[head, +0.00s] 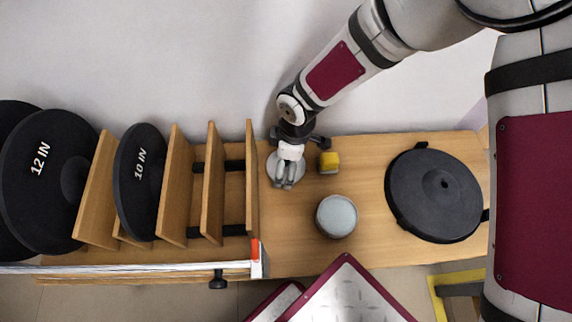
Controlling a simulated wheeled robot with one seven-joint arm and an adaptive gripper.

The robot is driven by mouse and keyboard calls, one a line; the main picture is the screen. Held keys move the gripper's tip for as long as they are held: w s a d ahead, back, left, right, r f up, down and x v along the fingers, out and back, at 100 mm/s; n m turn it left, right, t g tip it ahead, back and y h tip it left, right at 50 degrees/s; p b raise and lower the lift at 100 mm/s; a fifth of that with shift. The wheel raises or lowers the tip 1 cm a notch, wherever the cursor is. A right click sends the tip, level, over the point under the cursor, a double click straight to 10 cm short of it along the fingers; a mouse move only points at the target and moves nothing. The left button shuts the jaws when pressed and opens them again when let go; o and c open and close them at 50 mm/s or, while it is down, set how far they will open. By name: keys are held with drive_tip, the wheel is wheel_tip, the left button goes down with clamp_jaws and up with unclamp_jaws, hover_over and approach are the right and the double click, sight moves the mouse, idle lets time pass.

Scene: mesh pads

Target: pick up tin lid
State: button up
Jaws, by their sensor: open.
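A flat, pale grey disc, which looks like the tin lid (272,171), lies on the wooden bench left of its middle. My gripper (285,186) is over it, with its fingers pointing toward the near edge of the bench, and hides much of the disc. The gripper is open. I cannot tell whether its fingers touch the disc. A round grey tin (337,216) with a pale top stands apart, to the right and nearer the bench's front edge.
A small yellow block (329,162) sits close to the right of my gripper. A large black disc (434,195) lies further right. A wooden rack (207,185) with upright dividers and black discs stands at left. Bare bench (372,165) shows between block and large disc.

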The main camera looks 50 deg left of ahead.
drive_tip(key=c, duration=1.5)
